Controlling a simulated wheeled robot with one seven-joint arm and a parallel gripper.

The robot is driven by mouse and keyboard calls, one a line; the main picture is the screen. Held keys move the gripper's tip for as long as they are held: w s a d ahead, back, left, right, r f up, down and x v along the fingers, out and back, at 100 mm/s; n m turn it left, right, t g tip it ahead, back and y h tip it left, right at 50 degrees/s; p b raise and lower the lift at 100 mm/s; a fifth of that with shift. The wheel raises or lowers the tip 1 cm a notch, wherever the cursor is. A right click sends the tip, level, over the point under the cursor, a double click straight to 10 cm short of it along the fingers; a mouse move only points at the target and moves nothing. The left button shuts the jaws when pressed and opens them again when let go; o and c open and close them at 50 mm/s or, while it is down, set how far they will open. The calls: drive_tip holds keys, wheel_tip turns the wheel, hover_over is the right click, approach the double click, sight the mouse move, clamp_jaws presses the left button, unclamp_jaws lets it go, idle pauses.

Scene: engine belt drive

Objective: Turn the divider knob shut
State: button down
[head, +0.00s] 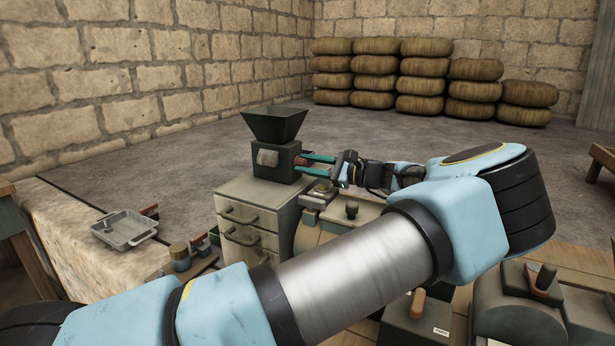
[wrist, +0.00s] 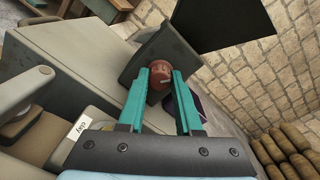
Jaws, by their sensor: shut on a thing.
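A red-brown round knob (wrist: 160,76) sticks out from the side of a dark box with a hopper on top; this is likely the divider (head: 276,160). In the wrist view the knob has a pale mark on its face. My gripper (wrist: 162,82) has its teal fingers closed on either side of the knob, gripping it. In the head view my gripper (head: 302,168) reaches the box from the right, and the knob (head: 301,162) shows partly between the fingers.
The box stands on a cream drawer cabinet (head: 240,207) with several handles. A metal tray (head: 124,228) lies on the stone ledge at left. Machine housings with levers stand at lower right. Stacked sacks (head: 423,85) line the back wall; the floor between is clear.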

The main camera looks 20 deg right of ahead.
drive_tip(key=n+b, duration=0.4)
drive_tip(key=shift+f, duration=0.2)
drive_tip(key=shift+r+n+b, duration=0.15)
drive_tip(key=shift+n+b, duration=1.1)
drive_tip(key=shift+n, duration=0.15)
drive_tip(key=c, duration=0.6)
unclamp_jaws()
drive_tip(key=shift+r, duration=0.1)
drive_tip(key=shift+s, duration=0.1)
drive_tip(key=b+v, duration=0.2)
drive_tip(key=v, duration=0.8)
drive_tip(key=shift+s+d, duration=0.15)
drive_tip(key=shift+s, duration=0.15)
